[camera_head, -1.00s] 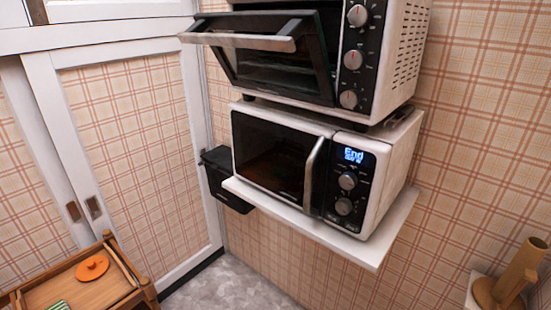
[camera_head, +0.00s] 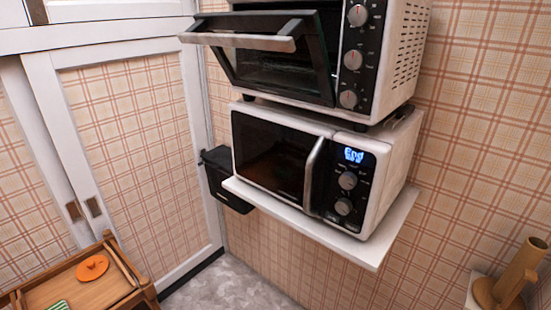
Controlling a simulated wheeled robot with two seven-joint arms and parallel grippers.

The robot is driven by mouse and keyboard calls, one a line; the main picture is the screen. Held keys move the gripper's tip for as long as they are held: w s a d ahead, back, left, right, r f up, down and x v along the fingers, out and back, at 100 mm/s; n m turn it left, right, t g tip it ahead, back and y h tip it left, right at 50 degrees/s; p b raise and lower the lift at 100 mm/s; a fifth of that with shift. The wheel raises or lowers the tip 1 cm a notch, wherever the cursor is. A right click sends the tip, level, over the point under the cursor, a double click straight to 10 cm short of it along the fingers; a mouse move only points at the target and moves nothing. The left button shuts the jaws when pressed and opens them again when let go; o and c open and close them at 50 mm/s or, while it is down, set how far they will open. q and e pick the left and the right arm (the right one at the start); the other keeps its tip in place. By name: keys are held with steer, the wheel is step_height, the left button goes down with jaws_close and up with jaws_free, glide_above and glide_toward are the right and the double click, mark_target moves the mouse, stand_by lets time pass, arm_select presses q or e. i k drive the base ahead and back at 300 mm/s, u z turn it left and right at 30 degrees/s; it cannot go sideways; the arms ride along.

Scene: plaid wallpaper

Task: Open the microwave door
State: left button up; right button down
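A white microwave (camera_head: 393,185) with a black front stands on a white wall shelf (camera_head: 325,233). Its dark glass door (camera_head: 268,157) is shut. A silver, near-vertical handle (camera_head: 314,171) runs along the door's right edge. To the right of it is a panel with a lit blue display (camera_head: 354,155) and two grey knobs (camera_head: 347,181). Neither of my grippers shows in the head view.
A toaster oven (camera_head: 400,55) sits on top of the microwave, its door (camera_head: 262,60) tilted partly open and jutting out above. A black bin (camera_head: 222,180) hangs at the left. A wooden cart (camera_head: 85,290) stands at lower left. The floor below the shelf looks clear.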

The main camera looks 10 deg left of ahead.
mark_target(277, 165)
steer(key=u, duration=1.15)
steer(key=i, duration=0.65)
steer(key=z, duration=2.1)
